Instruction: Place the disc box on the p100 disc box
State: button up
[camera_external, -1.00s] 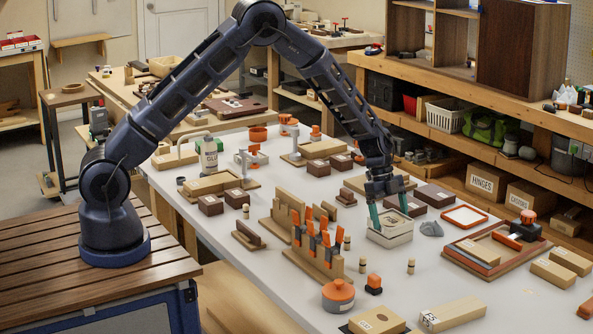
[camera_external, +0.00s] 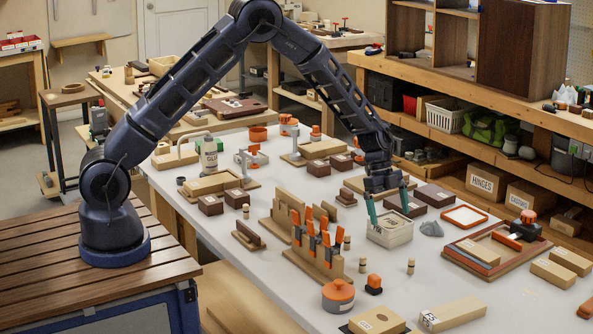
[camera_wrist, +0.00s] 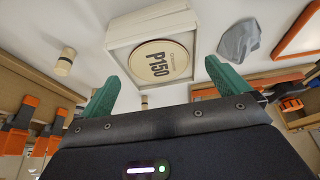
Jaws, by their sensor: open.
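A pale, square disc box (camera_external: 390,232) stands on the white bench below my gripper. In the wrist view this box (camera_wrist: 152,60) shows a round cream label reading P150. My gripper (camera_external: 389,217) is open, its two green fingers spread on either side of the box's near part. In the wrist view the fingers (camera_wrist: 160,84) are apart with nothing held between them; whether they touch the box cannot be told. No label reading P100 is legible, so I cannot tell which box that is.
A grey lump (camera_external: 431,229) and an orange-rimmed tray (camera_external: 465,217) lie right of the box. A rack of orange-handled tools (camera_external: 318,247) stands to its left. Dark labelled boxes (camera_external: 433,195) sit behind it. Small wooden pegs (camera_external: 411,266) stand in front, with bare bench around them.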

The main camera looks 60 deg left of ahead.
jog(key=s+a+r+n, duration=0.1)
jog(key=s+a+r, duration=0.15)
jog(key=r, duration=0.45)
jog(key=s+a+r+n, duration=0.1)
jog(key=s+a+r, duration=0.15)
jog(key=r, duration=0.45)
jog(key=s+a+r+n, duration=0.15)
jog(key=a+r, duration=0.25)
jog(key=r, duration=0.4)
jog(key=s+a+r+n+t+y, duration=0.15)
jog(key=s+a+r+n, duration=0.35)
jog(key=s+r, duration=0.7)
jog(key=s+a+n+t+y, duration=0.1)
jog(key=s+a+n, duration=0.2)
jog(key=s, duration=0.7)
jog(key=s+a+r+n+t+y, duration=0.1)
jog(key=s+a+n, duration=0.2)
jog(key=s, duration=0.7)
jog(key=s+a+n+t+y, duration=0.1)
jog(key=s+a+n, duration=0.2)
jog(key=s, duration=0.7)
jog(key=shift+s+a+r, duration=0.2)
jog(key=shift+s+a, duration=0.1)
jog(key=shift+a, duration=0.2)
jog(key=shift+n, duration=0.25)
